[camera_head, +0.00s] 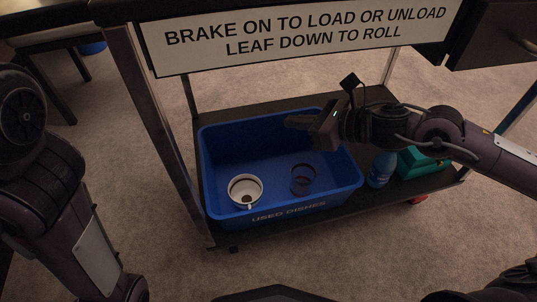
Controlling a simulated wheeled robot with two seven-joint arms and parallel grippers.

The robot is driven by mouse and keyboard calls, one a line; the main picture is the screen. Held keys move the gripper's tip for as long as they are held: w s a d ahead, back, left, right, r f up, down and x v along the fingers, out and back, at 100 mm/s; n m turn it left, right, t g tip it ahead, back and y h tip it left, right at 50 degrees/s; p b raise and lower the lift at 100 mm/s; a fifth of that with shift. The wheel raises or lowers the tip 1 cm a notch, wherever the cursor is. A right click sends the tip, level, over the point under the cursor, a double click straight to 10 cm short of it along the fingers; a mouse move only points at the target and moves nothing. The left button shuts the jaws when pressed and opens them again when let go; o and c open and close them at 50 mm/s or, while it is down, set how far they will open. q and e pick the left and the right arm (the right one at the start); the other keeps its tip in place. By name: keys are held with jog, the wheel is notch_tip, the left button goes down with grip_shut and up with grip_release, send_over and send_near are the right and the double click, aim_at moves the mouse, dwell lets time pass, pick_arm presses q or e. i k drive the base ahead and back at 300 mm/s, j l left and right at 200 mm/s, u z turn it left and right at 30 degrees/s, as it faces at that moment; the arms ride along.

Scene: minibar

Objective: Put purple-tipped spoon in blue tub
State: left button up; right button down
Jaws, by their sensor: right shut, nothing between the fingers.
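The blue tub (285,212), marked "USED DISHES", stands on the cart's lower shelf. My right gripper (297,122) reaches in from the right over the tub's back right part. Its fingers are shut with nothing seen between them. I cannot make out a purple-tipped spoon; the tub's floor is dim and partly hidden by its walls. My left arm is at the left edge, but its gripper is not in view.
In the tub are a white cup (245,186) and a dark round vessel (303,179). A blue bottle (381,168) and a teal box (420,163) stand right of the tub. The cart's signboard (300,33) and left post (155,115) border the opening.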

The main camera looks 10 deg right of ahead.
aim_at(260, 171)
jog(key=k+l, duration=0.3)
jog(key=k, duration=0.15)
jog(key=k+l, duration=0.65)
jog(key=k, duration=0.25)
